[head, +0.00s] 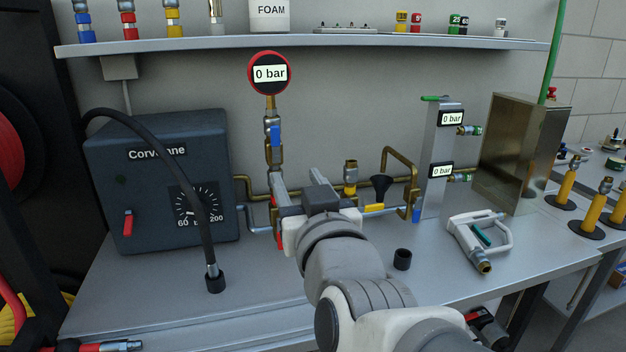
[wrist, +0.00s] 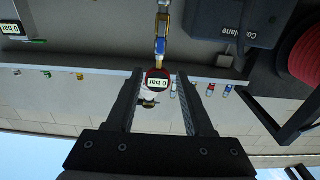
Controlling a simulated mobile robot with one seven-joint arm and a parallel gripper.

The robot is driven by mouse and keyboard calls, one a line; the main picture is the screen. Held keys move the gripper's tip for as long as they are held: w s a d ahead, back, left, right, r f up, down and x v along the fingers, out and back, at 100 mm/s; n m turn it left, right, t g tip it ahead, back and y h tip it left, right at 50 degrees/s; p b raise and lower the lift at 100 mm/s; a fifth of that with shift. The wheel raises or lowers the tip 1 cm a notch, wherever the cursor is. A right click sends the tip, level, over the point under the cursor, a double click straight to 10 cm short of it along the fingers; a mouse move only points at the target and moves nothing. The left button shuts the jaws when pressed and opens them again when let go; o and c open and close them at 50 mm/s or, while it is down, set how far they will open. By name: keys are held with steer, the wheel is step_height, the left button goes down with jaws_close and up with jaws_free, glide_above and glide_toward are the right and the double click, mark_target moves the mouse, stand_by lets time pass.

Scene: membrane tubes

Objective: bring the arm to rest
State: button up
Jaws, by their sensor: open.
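My gripper (head: 298,178) is open and empty in the head view. It is above the bench, in front of the brass pipework. In the wrist view, which is upside down, its two dark fingers (wrist: 159,74) stand apart. A round red gauge reading 0 bar (head: 269,73) appears between the fingers there (wrist: 158,84); I cannot tell how far beyond them it is. A valve with a blue handle (head: 275,136) is below the gauge. My arm hides part of the bench and pipework in the head view.
A dark Corvane box (head: 150,180) with a black hose (head: 180,150) stands left. A black cup (head: 402,259) and a white-handled tool (head: 478,236) lie right of my arm. A shelf (head: 300,41) runs above. The bench's front left is mostly clear.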

steer(key=s+d+f+m+g+h, duration=0.3)
steer(key=s+d+f+g+h, duration=0.2)
steer(key=s+d+f+g, duration=1)
step_height(320, 180, up, 14)
steer(key=w+d+t+p, duration=0.1)
steer(key=t+p, duration=0.2)
steer(key=p, duration=1)
steer(key=shift+w+d, duration=0.3)
steer(key=shift+w, duration=0.05)
